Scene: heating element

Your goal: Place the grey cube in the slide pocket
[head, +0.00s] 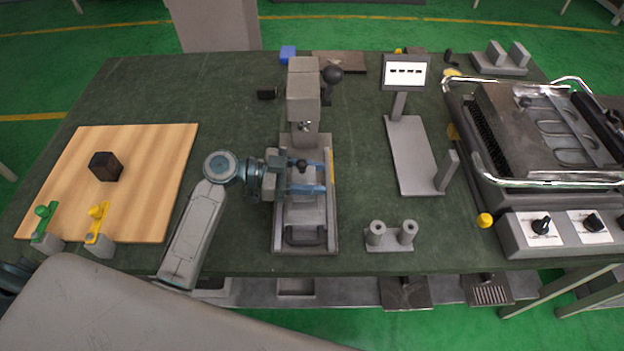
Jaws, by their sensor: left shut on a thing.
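My left gripper (306,177) reaches in from the left over the slide of the grey press-like fixture (304,236) at the table's middle. It is shut on a grey block between its blue fingers, which appears to be the grey cube (303,179). The fingers, and a dark ball knob beside them, hide much of it. The slide pocket lies under or near the fingers and cannot be made out. I cannot tell whether the cube touches the slide. My right gripper is out of view.
A blue block (288,55) lies behind the fixture. A display stand (412,160), a two-post block (391,236) and a heating unit (545,130) stand to the right.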

